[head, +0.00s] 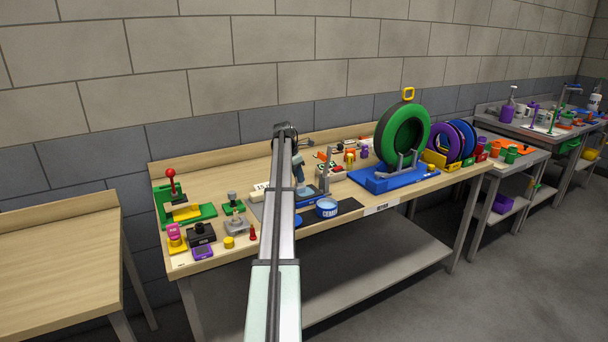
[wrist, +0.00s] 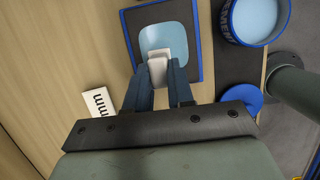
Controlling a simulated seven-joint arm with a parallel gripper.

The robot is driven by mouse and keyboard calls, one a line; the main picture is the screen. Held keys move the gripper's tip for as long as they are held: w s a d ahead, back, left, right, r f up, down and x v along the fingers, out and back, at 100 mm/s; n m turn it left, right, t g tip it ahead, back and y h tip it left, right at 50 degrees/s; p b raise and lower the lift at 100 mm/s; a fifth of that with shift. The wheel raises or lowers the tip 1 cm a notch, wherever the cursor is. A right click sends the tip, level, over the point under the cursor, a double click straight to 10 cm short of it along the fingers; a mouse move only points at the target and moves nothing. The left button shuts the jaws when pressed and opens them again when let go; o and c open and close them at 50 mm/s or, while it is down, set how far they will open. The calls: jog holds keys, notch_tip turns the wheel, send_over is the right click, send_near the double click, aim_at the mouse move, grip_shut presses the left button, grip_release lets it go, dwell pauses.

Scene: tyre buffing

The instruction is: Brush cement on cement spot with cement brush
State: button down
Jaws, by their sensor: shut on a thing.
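In the wrist view my gripper (wrist: 160,82) is shut on a small pale grey-white piece (wrist: 158,66), which I take for the cement brush. Only its end shows between the dark blue fingers. It overlaps the lower part of the light blue cement spot (wrist: 165,36) on a dark, blue-edged pad (wrist: 193,68). I cannot tell whether it touches. The blue cement pot (wrist: 230,30), full of light blue cement, stands open to the right of the pad. The pot (head: 327,211) also shows in the head view, labelled, near the bench's front edge. There my arm partly hides the work area.
A blue disc (wrist: 240,103) lies below the pot in the wrist view, and a white ruler-like card (wrist: 98,102) lies left of my gripper. In the head view a green-black tyre (head: 421,127) stands on a blue stand (head: 378,184) to the right. Small tools crowd the bench's left end.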

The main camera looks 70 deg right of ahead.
jog(key=shift+w+a, duration=0.6)
jog(key=shift+a, duration=0.05)
jog(key=shift+s+d, duration=2.65)
jog(key=shift+d, duration=0.1)
jog(key=shift+s+a, duration=0.3)
jog(key=shift+a, duration=0.45)
jog(key=shift+w+a, duration=2.4)
jog(key=shift+w, duration=0.05)
jog(key=shift+s+d, duration=2.5)
jog(key=shift+d, duration=0.15)
notch_tip(320, 180, up, 8)
